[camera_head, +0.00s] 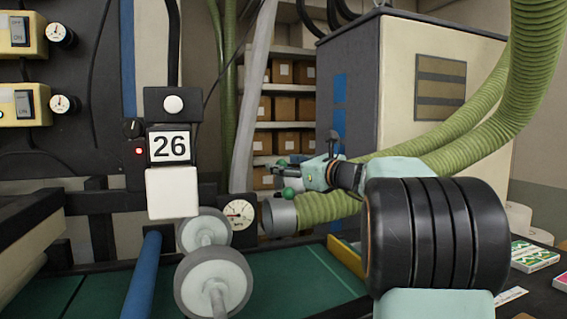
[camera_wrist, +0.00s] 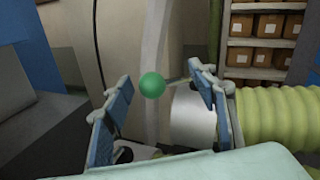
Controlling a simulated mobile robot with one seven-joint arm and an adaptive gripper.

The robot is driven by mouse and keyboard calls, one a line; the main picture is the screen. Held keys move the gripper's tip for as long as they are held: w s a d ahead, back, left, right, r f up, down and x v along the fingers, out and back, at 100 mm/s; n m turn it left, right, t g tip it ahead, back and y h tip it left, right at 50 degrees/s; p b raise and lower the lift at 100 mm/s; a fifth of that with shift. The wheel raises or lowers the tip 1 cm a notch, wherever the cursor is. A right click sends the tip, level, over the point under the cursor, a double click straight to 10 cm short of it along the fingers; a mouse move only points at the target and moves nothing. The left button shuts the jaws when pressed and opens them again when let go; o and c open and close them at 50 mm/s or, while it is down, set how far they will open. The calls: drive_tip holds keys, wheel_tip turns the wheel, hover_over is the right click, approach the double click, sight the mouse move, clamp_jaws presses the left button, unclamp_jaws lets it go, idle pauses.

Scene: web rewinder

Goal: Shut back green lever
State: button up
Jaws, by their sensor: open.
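A round green lever knob (camera_wrist: 152,85) shows between my open fingers in the wrist view, with a thin rod running right from it. My gripper (camera_wrist: 160,77) has its two blue-padded fingers apart, one on each side of the knob in the picture; I cannot tell whether either touches it. In the head view my gripper (camera_head: 268,170) reaches left above the metal hose end. I cannot tell for sure which one is the back lever.
A grey metal hose end (camera_head: 280,216) with a green ribbed hose (camera_head: 330,206) lies close below my gripper. A large cabinet (camera_head: 400,85) stands behind.

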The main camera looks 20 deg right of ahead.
drive_tip(key=shift+w+a, duration=0.1)
drive_tip(key=shift+w, duration=0.3)
drive_tip(key=shift+c, duration=0.3)
